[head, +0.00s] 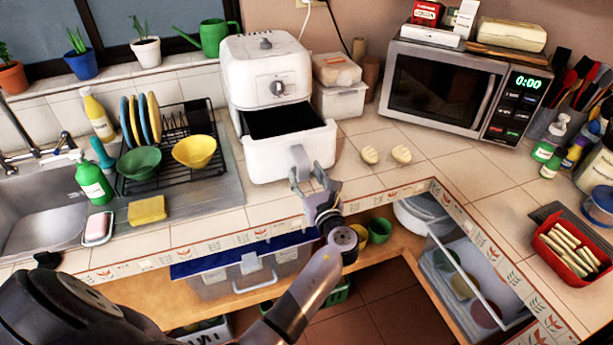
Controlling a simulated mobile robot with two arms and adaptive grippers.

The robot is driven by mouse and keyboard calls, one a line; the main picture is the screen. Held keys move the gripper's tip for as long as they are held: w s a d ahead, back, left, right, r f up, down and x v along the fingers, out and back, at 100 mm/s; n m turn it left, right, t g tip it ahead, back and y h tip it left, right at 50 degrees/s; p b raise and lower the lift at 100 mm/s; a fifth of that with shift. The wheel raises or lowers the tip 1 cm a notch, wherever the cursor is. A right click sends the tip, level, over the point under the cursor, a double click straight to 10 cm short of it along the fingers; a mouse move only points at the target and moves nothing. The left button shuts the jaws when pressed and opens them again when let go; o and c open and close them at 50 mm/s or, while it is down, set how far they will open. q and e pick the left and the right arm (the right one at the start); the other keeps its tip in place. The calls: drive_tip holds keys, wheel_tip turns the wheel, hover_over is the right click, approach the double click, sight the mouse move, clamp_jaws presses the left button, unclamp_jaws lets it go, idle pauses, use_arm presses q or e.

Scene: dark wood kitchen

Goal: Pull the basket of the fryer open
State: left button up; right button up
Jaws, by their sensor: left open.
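The white fryer (265,70) stands on the tiled counter at the back, with a round dial on its front. Its basket (292,150) is pulled partly out toward me, and its dark, empty-looking inside shows from above. The basket's grey handle (299,160) sticks out from its front. My left gripper (309,180) is open, with its fingers at the lower end of the handle. I cannot tell whether the fingers touch the handle. My right gripper is not in view.
A dish rack (175,150) with bowls and plates stands left of the fryer. Two small pale pieces (385,154) lie on the counter to its right, before a microwave (445,88). The counter's front edge and open shelves lie below my left arm.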

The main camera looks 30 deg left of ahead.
use_arm(q)
drive_tip(key=v, duration=0.7)
drive_tip(key=shift+d, duration=0.15)
drive_tip(key=shift+s, duration=0.15)
drive_tip(key=s+d+f+n+g+h, duration=0.2)
drive_tip(key=s+f+h, duration=0.15)
drive_tip(key=f, duration=0.85)
drive_tip(key=s+d+f+n+g+h, duration=0.1)
drive_tip(key=s+f+n+h, duration=0.3)
drive_tip(key=f, duration=0.8)
drive_tip(key=s+d+f+g+h, duration=0.2)
drive_tip(key=s+f, duration=0.3)
drive_tip(key=f, duration=0.6)
drive_tip(key=s+f+n+g+h, duration=0.1)
drive_tip(key=s+f+n+g, duration=0.1)
drive_tip(key=s+f+n, duration=0.4)
drive_tip(key=s+a+f+n+g+h, duration=0.1)
drive_tip(key=s+f+n, duration=0.4)
drive_tip(key=s, duration=1.2)
drive_tip(key=s+a+f+n+g+h, duration=0.1)
drive_tip(key=s+f+n+g+h, duration=0.1)
drive_tip(key=s+f+n, duration=0.4)
drive_tip(key=s+f, duration=0.1)
drive_tip(key=s, duration=0.4)
drive_tip(key=shift+s+a+n+g, duration=0.25)
drive_tip(key=shift+s+n+g, duration=0.05)
